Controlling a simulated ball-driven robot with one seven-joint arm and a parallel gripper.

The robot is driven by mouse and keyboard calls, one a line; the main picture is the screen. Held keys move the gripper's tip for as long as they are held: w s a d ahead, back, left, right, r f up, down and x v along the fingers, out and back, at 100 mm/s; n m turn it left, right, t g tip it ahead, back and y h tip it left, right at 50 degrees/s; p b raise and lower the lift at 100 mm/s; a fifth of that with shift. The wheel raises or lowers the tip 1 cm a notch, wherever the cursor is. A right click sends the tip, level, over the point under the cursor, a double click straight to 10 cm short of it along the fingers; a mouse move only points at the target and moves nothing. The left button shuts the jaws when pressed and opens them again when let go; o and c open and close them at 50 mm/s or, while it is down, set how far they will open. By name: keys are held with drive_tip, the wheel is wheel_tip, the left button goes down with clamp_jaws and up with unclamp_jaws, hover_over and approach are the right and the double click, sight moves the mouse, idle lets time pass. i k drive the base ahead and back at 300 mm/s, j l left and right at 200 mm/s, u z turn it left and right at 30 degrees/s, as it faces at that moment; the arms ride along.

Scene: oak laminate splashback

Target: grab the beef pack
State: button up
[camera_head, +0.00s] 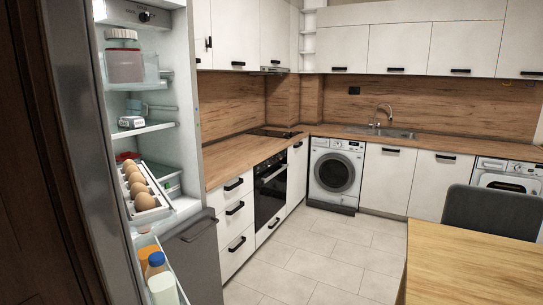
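A small red item (126,157) shows in the open fridge at the left, on the shelf behind the egg tray. It is mostly hidden and too small to tell whether it is the beef pack. No other thing that I can identify as a beef pack shows. My gripper is not in view.
The fridge holds a tray of eggs (142,190), a lidded jar (124,62), a small white container (131,122) and a blue-capped bottle (158,280). A wooden table (470,265) and dark chair (492,211) stand at the right. The tiled floor (315,255) between is clear.

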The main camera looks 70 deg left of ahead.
sight(130, 122)
drive_tip(key=i+l+z, duration=0.2)
drive_tip(key=i+z, duration=0.15)
drive_tip(key=i+l+z, duration=0.1)
drive_tip(key=i+z, duration=0.25)
drive_tip(key=i+u, duration=0.35)
drive_tip(key=i+l+u, duration=0.15)
drive_tip(key=i+u, duration=0.15)
drive_tip(key=i+j+u, duration=0.15)
drive_tip(key=u, duration=0.3)
drive_tip(key=i+u, duration=0.25)
drive_tip(key=u, duration=0.2)
drive_tip(key=i+u, duration=0.25)
drive_tip(key=u, duration=0.2)
drive_tip(key=i+u, duration=0.2)
drive_tip(key=u, duration=0.25)
drive_tip(key=i+j+u, duration=0.2)
drive_tip(key=i+u, duration=0.75)
drive_tip(key=i, duration=0.15)
drive_tip(key=i+z, duration=0.15)
drive_tip(key=i, duration=0.35)
drive_tip(key=i+j+z, duration=0.2)
drive_tip(key=i, duration=0.25)
drive_tip(key=i+j+z, duration=0.15)
drive_tip(key=i, duration=0.35)
drive_tip(key=i+l, duration=0.2)
drive_tip(key=i, duration=0.4)
drive_tip(key=i+l+z, duration=0.15)
drive_tip(key=i, duration=0.45)
drive_tip(key=l+u, duration=0.1)
drive_tip(key=u, duration=2.65)
